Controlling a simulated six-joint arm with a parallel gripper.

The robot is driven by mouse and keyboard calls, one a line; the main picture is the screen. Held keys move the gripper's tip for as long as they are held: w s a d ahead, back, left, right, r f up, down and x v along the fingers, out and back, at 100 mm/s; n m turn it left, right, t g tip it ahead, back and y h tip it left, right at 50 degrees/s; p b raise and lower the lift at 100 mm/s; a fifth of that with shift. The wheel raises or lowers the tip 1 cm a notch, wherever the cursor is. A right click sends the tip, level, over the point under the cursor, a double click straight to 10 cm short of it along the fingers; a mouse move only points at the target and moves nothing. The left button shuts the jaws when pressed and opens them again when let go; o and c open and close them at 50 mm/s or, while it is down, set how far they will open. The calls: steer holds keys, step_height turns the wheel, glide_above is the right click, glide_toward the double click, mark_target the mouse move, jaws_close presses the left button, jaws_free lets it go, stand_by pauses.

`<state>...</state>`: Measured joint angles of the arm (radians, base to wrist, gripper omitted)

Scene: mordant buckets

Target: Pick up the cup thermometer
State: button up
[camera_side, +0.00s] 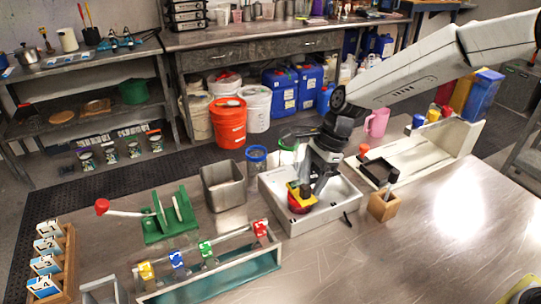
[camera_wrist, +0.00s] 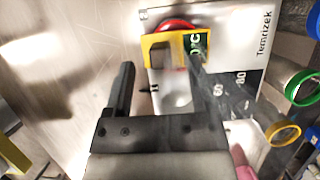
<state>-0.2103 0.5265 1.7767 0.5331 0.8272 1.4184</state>
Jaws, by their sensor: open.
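The cup thermometer appears to be the yellow piece with a dark "°C" face and a red round part; it sits at the white tray (camera_side: 275,207) in the side view (camera_side: 300,197). In the wrist view the thermometer (camera_wrist: 163,42) is at the top, just beyond my fingertips. My gripper (camera_side: 322,182) points down over the tray, right beside the thermometer. In the wrist view my gripper (camera_wrist: 161,66) is open with its fingers apart; the right finger overlaps the yellow part. I cannot tell whether they touch.
Left of the tray stand a grey metal bin (camera_side: 223,186), a green stand with a red-knobbed lever (camera_side: 168,218), and a rack with coloured clips (camera_side: 205,265). A wooden holder (camera_side: 382,206) is to the right.

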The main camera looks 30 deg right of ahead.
mark_target(301, 198)
steer(key=shift+x, duration=1.5)
jaws_close()
